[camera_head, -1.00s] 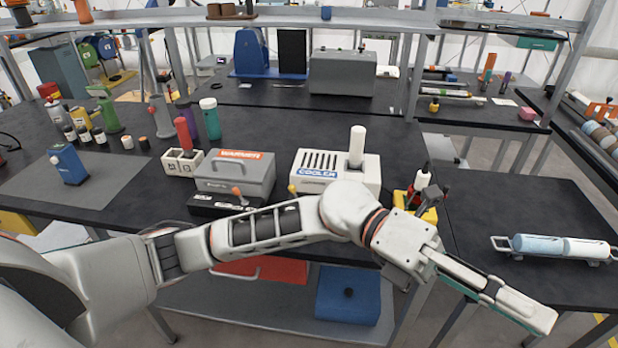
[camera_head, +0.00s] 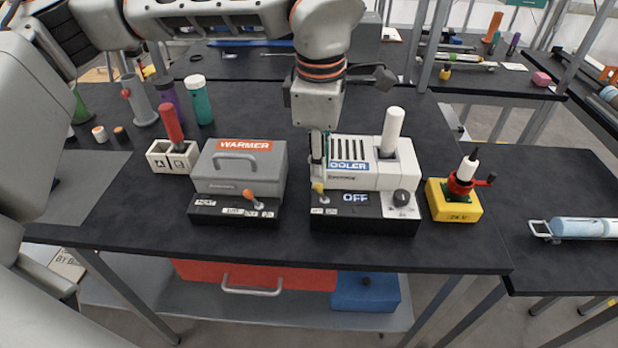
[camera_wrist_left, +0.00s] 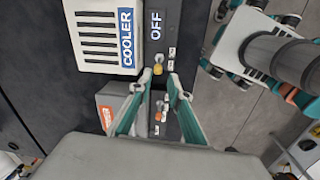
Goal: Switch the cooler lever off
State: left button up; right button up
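The cooler (camera_head: 345,180) is a white slotted box on a black base with a blue COOLER label, and a white cylinder (camera_head: 394,130) stands in its top. The base display (camera_head: 356,198) reads OFF. The small yellow-tipped cooler lever (camera_head: 318,188) is at the base's left end; it also shows in the left wrist view (camera_wrist_left: 157,69). My left gripper (camera_head: 318,160) points down over the lever. In the left wrist view its teal fingers (camera_wrist_left: 159,77) are apart, with the yellow tip between or just beyond the fingertips; contact is unclear. My right gripper is not identifiable.
A grey warmer (camera_head: 240,165) with an orange-tipped lever (camera_head: 249,194) stands left of the cooler. A yellow block with a red-handled device (camera_head: 455,200) stands to its right. The table's front strip is clear.

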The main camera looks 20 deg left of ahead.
aim_at(319, 184)
pick_arm(q)
jog(key=shift+w+a, duration=0.15)
jog(key=shift+a, duration=0.1)
jog(key=f, duration=0.7)
jog(key=shift+w+f, duration=0.3)
grip_shut()
